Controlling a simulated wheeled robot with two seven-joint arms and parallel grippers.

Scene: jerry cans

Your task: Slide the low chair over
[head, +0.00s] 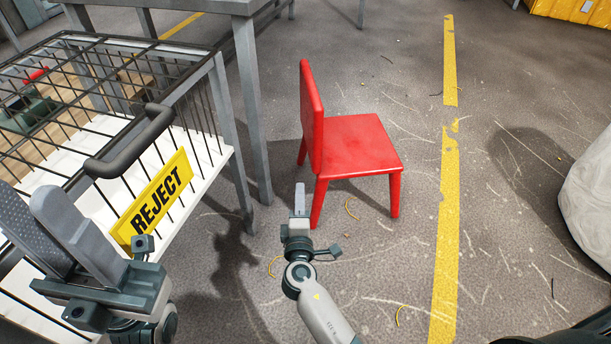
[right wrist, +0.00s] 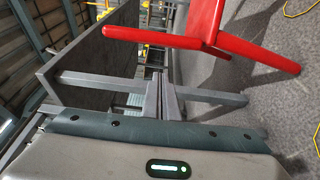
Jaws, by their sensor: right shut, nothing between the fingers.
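The low red chair (head: 358,143) stands upright on the floor in the middle of the head view, its backrest on the left. Its red parts also show at the top of the right wrist view (right wrist: 158,38). My right gripper (head: 300,190) is shut and empty, just left of the chair's near left leg in the head view. A small gap shows between them there. In the right wrist view the closed fingers (right wrist: 160,98) point toward the chair's side, with the red parts above them.
A wire cage (head: 215,135) with a black handle and a yellow REJECT sign (head: 152,200) stands at the left. A grey table (head: 250,100) stands behind it, its leg left of the chair. Floor right of the chair is clear to a yellow line (head: 447,210); a pale sack (head: 590,195) lies beyond.

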